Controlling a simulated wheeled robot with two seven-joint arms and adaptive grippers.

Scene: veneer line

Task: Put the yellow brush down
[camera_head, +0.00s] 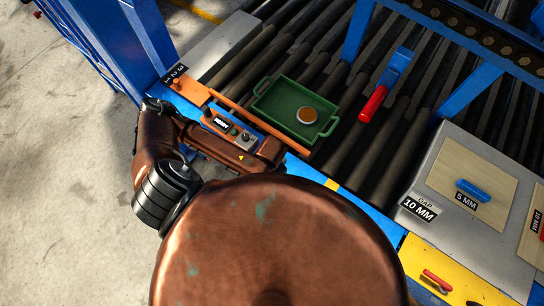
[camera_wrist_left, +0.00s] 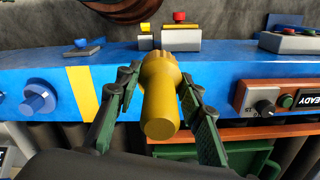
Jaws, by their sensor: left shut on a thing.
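The yellow brush (camera_wrist_left: 160,105) shows in the left wrist view as a yellow cylinder with a ridged collar at its far end. Its bristles cannot be made out. My left gripper (camera_wrist_left: 158,79) is shut on it, with one dark green finger on each side. The brush is in front of the blue rail (camera_wrist_left: 215,68); I cannot tell whether it touches anything below. In the head view neither the brush nor the left gripper can be made out; my copper arm covers the lower middle. My right gripper is in neither view.
A green tray (camera_head: 258,103) holding a round orange disc (camera_head: 306,115) lies on the rollers. A blue tool with a red handle (camera_head: 373,104) lies right of it. A control panel (camera_head: 240,140) sits along the rail. A grey gap board (camera_head: 440,155) stands at right.

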